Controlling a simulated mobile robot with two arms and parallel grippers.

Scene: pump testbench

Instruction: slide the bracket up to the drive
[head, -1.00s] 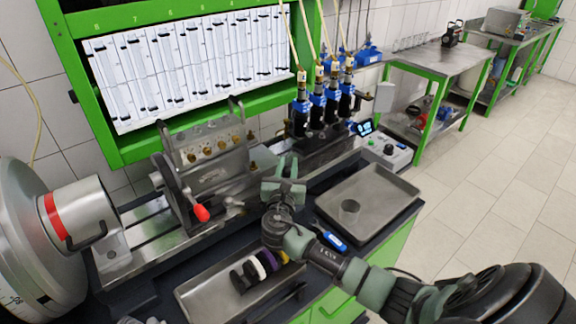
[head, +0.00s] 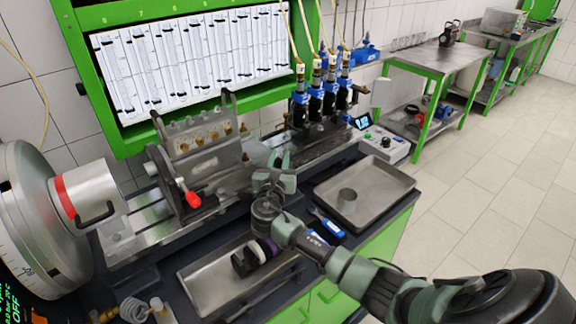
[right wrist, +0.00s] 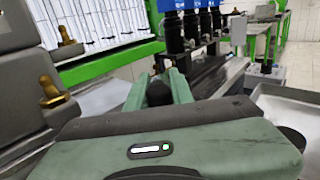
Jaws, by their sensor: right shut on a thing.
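The bracket (head: 212,160), a grey metal body with two upright handles and a red-knobbed lever, stands upright on the bench rail (head: 148,216). The drive (head: 85,190), a big silver cylinder with a red band and a round scale, is at the left. A stretch of bare rail shows between them. My right gripper (head: 277,165) is at the bracket's right end, shut on a dark rounded part. In the right wrist view this part (right wrist: 158,92) sits between the green fingers; its join to the bracket is hidden. My left gripper is not in view.
Black and blue injectors (head: 315,100) stand on the rail behind and right of my gripper. A metal tray (head: 385,190) lies at the right, another tray (head: 205,290) with dark rings in front. A blue tool (head: 327,222) lies between them.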

